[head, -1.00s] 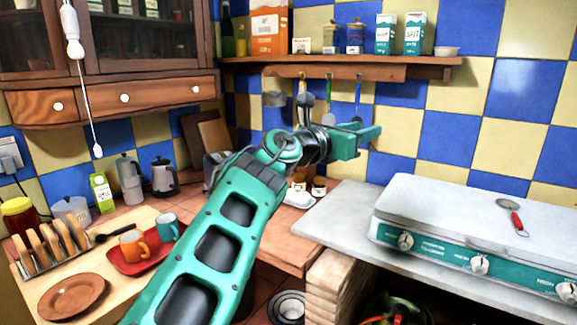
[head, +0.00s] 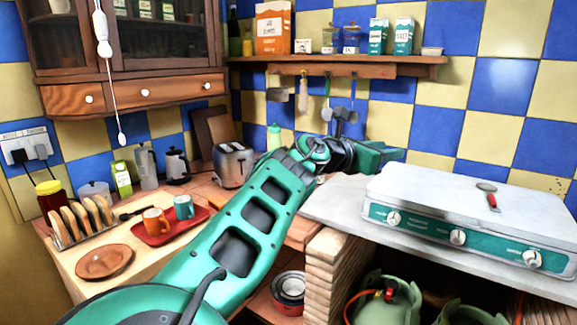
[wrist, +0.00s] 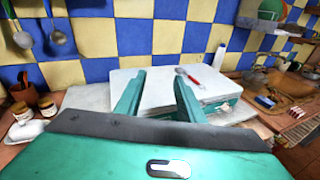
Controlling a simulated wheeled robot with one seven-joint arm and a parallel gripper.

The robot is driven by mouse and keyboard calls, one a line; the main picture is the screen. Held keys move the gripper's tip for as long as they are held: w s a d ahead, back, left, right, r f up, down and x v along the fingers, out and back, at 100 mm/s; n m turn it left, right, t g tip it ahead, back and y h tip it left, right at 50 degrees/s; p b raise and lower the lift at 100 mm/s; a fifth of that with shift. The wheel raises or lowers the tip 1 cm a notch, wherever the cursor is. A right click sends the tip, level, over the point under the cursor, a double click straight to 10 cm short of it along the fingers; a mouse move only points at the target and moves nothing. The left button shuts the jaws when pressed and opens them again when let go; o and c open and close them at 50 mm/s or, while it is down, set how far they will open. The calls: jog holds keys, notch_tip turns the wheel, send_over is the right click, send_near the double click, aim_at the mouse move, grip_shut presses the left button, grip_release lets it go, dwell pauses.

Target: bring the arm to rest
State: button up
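My green arm (head: 268,205) reaches from the bottom of the head view up and to the right. My gripper (head: 388,155) is at its far end, above the grey slab and behind the left end of the stove. In the wrist view, my gripper (wrist: 158,88) has its two green fingers spread apart with nothing between them. Beyond the fingers is the white-topped stove (wrist: 160,92), with a red-handled utensil (wrist: 187,76) on it.
The stove (head: 450,205) fills the right counter. Utensils (head: 338,112) hang under the wall shelf (head: 345,62). At left are a toaster (head: 234,165), a red tray (head: 151,236) with two mugs, a toast rack (head: 82,222) and a brown plate (head: 104,262). Gas cylinders (head: 388,297) stand below.

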jog(key=s+d+f+m+g+y, duration=0.2)
jog(key=s+d+f+m+g, duration=0.25)
jog(key=d+f, duration=0.55)
jog(key=s+d+f+m+g+y, duration=0.25)
jog(key=d+f+m+g, duration=0.2)
jog(key=d+f, duration=0.5)
jog(key=s+d+f+m+g+y, duration=0.2)
jog(key=s+d+f+m+y, duration=0.2)
jog(key=s+f+m, duration=0.6)
jog(key=s+a+r+m+y, duration=0.1)
jog(key=s+a+r+m, duration=0.1)
jog(key=s+m, duration=0.2)
jog(key=s+a+r+m+y, duration=0.2)
jog(key=s+r+m, duration=0.1)
jog(key=s, duration=0.8)
jog(key=s+a+r+m+t+y, duration=0.1)
jog(key=s+a+r+m+y, duration=0.1)
jog(key=s, duration=0.5)
jog(key=r+m, duration=0.1)
jog(key=m, duration=0.1)
jog(key=shift+s+m, duration=0.15)
jog(key=shift+m, duration=0.25)
jog(key=shift+w+f, duration=0.3)
jog(key=shift+w, duration=0.35)
